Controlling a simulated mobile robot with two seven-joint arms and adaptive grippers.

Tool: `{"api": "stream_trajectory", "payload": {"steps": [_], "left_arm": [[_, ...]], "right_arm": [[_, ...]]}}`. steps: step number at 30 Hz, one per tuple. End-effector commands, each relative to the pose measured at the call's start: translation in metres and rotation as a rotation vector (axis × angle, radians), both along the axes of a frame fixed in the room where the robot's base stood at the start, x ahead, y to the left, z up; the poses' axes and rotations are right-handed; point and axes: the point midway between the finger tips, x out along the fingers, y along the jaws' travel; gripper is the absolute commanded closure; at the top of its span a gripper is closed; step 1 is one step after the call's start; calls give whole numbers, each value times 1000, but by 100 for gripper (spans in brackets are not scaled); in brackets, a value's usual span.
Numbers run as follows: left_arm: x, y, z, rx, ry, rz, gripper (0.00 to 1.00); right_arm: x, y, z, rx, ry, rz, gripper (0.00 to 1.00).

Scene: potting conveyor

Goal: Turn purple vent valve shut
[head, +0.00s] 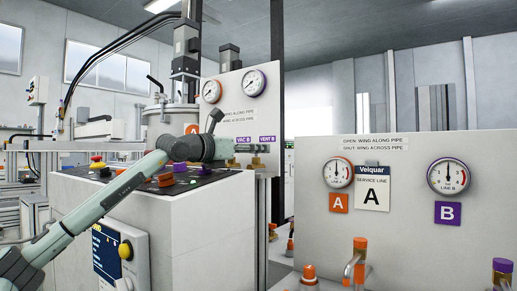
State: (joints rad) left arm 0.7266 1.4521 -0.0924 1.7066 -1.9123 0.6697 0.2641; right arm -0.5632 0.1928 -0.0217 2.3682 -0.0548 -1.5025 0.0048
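My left arm comes in from the lower left and reaches the back panel (262,105). My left gripper (226,149) is dark and small, just below the purple VAC B label and left of the purple VENT B label (267,138). I cannot tell whether its fingers are open or shut. Brass fittings (257,162) show below VENT B, close to the gripper's right. A purple valve wing cannot be made out there; the gripper may hide part of the valve row. A sign above reads open wing along pipe, shut wing across pipe. My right gripper is not in view.
The purple-rimmed gauge (253,82) and orange-rimmed gauge (211,91) sit above the labels. A control console (190,215) stands below my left arm. At right, a service-line panel (410,240) has gauges, A and B plates, and orange-topped and purple-topped fittings (502,266) in front.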

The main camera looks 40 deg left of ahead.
Motion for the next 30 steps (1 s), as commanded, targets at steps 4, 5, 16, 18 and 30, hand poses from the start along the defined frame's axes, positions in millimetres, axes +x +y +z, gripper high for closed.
{"api": "stream_trajectory", "payload": {"steps": [4,5,16,18,30], "left_arm": [[0,-1,0,0,0,1,44],[0,-1,0,0,0,1,44],[0,-1,0,0,0,0,71],[0,-1,0,0,0,0,80],[1,-4,-1,2,4,59,94]], "right_arm": [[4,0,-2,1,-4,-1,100],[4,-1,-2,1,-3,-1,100],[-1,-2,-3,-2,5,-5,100],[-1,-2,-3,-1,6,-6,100],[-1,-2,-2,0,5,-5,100]]}}
